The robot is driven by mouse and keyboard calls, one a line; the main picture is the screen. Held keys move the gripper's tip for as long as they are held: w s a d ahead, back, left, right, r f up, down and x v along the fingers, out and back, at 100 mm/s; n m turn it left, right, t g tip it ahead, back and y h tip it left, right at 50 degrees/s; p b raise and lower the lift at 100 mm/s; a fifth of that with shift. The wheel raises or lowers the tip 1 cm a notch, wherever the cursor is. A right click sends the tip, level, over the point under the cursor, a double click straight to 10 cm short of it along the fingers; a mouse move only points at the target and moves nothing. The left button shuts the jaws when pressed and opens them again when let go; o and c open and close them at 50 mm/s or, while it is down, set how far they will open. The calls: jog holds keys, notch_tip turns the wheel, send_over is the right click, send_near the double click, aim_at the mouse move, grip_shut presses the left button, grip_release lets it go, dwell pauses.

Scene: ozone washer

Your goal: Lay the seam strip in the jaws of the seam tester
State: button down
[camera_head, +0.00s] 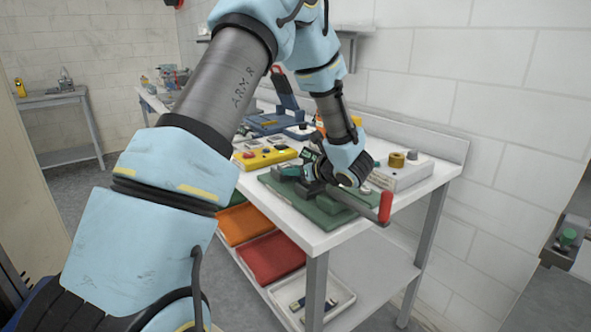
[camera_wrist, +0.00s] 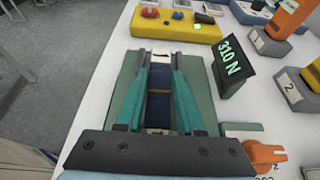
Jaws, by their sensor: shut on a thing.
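The seam tester has a green base (camera_head: 330,215), which also shows in the wrist view (camera_wrist: 118,92), a dark display reading "310 N" (camera_wrist: 231,60) and a lever with a red grip (camera_head: 385,207). My gripper (camera_wrist: 161,64) is low over the tester, with its two teal fingers pointing away along the base. It also shows over the tester in the head view (camera_head: 318,172). The fingers are shut on the dark blue seam strip (camera_wrist: 160,100), which lies lengthwise between them. A pale band crosses the strip near the palm. I cannot tell whether the strip touches the tester's jaws.
A yellow button box (camera_head: 264,158) stands behind the tester. A white numbered unit (camera_head: 402,176) is at its right, and an orange knob (camera_wrist: 265,153) is close to my palm in the wrist view.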

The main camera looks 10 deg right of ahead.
jog(key=shift+f+b, duration=0.15)
jog(key=shift+b, duration=0.15)
jog(key=c, duration=0.5)
grip_release()
jog(key=shift+r+p, duration=0.3)
jog(key=shift+p, duration=0.2)
jog(key=b+v, duration=0.3)
jog(key=v, duration=0.7)
jog(key=shift+s+d+b, duration=0.3)
jog(key=shift+s, duration=0.05)
jog(key=shift+s+d+r, duration=0.15)
jog(key=shift+s+r, duration=0.15)
jog(key=shift+s, duration=0.15)
